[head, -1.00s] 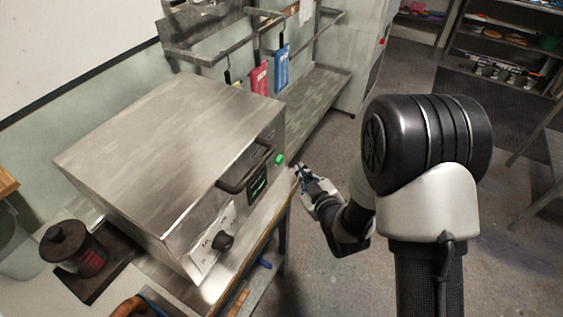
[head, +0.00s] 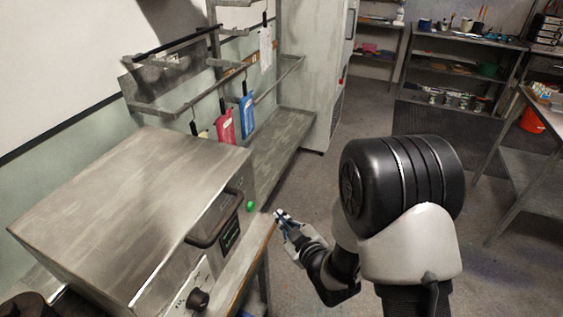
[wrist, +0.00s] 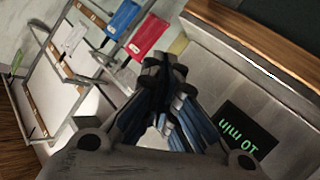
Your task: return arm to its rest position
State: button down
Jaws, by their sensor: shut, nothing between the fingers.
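My gripper (head: 279,215) is at the end of my folded arm, just right of the bench edge in the head view. It is beside the front of the metal oven (head: 130,205), near the green button (head: 250,206), and touches nothing that I can see. In the wrist view my gripper (wrist: 165,75) has its fingertips together with nothing between them. The oven's display (wrist: 245,135) shows green "10 min" text at the right of the wrist view.
A rail rack holds a pink packet (head: 225,126) and a blue packet (head: 247,116) behind the oven. Shelves (head: 465,75) stand at the far back, and a table (head: 540,175) stands at the right. The floor (head: 400,125) between is clear.

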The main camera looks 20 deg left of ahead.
jog(key=shift+r, duration=0.1)
jog(key=d+r+m+g+h, duration=0.1)
jog(key=d+r+m+h, duration=0.25)
jog(key=d+r, duration=0.4)
jog(key=d+r+m+h, duration=0.3)
jog(key=d+r+h, duration=0.15)
jog(key=d, duration=0.55)
jog(key=s+d+r+m+g, duration=0.1)
jog(key=s+d, duration=0.3)
jog(key=s, duration=0.5)
jog(key=s+d+r+m+g+h, duration=0.1)
jog(key=s+d+r+m+g, duration=0.1)
jog(key=s, duration=0.6)
jog(key=s+d+r+m+g, duration=0.2)
jog(key=s+d, duration=0.4)
jog(key=s, duration=0.3)
jog(key=shift+s+r+m+h, duration=0.4)
jog(key=shift+r+m, duration=0.5)
jog(key=shift+m, duration=0.35)
jog(key=shift+a, duration=0.15)
